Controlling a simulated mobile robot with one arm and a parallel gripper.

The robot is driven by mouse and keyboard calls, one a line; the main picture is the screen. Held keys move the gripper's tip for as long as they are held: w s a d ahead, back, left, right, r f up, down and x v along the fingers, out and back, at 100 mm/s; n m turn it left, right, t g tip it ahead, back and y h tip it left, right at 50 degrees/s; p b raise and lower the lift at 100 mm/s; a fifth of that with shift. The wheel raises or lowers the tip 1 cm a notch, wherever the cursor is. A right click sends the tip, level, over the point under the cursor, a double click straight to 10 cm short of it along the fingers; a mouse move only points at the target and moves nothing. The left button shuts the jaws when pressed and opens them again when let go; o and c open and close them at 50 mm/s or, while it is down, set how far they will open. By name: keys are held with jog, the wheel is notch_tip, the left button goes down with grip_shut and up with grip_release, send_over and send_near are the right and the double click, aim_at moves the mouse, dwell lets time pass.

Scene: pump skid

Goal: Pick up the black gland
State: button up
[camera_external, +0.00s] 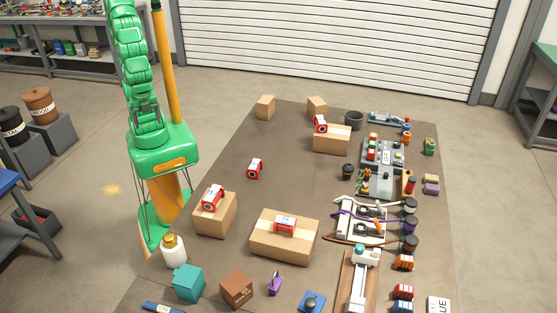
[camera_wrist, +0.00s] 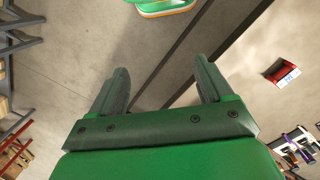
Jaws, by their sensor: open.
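I cannot tell for sure which thing is the black gland. A small dark round piece (camera_external: 348,172) stands on the brown mat, left of the grey pump skid (camera_external: 378,184). Several black round pieces, one of them a black piece (camera_external: 410,243), stand in a column at the right ends of the cables. My gripper (camera_wrist: 162,66) shows in the wrist view with its two fingers apart and nothing between them. It is above bare floor, away from these pieces.
The brown mat (camera_external: 290,140) holds cardboard boxes, one of them a wide box (camera_external: 284,248), with red-and-white parts on several. A dark bucket (camera_external: 354,121) stands at the back. A teal box (camera_external: 188,283) and a brown box (camera_external: 236,289) stand at the front. Mid-mat has free room.

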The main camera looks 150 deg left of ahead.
jog(key=w+d+n+t+h, duration=0.25)
jog(key=w+t, duration=0.35)
jog(key=w, duration=2.3)
jog(key=w+a+n+t+y, duration=0.1)
jog(key=w+a+n+t, duration=0.15)
jog(key=w+a, duration=0.65)
jog(key=w+a+n+t+y, duration=0.1)
jog(key=w+a+t+y, duration=0.15)
jog(key=w+a, duration=0.7)
jog(key=w+a+f+n+y, duration=0.2)
jog(key=w+a, duration=0.1)
jog(key=a, duration=0.3)
jog(key=w+a+f+n+y, duration=0.1)
jog(key=w+a+f, duration=0.25)
jog(key=a, duration=0.25)
jog(key=n+g+y, duration=0.8)
jog(key=y, duration=0.2)
send_near(352, 167)
jog(key=a+f, duration=0.2)
jog(key=a, duration=0.1)
jog(key=shift+s+a, duration=0.15)
jog(key=shift+s, duration=0.25)
jog(key=shift+s+x, duration=0.1)
jog(key=shift+x, duration=1.7)
jog(key=shift+s+x, duration=0.15)
jog(key=shift+x, duration=1.65)
jog(key=shift+a+f, duration=0.15)
jog(key=shift+a, duration=0.1)
jog(key=shift+w, duration=0.1)
jog(key=c, duration=1.1)
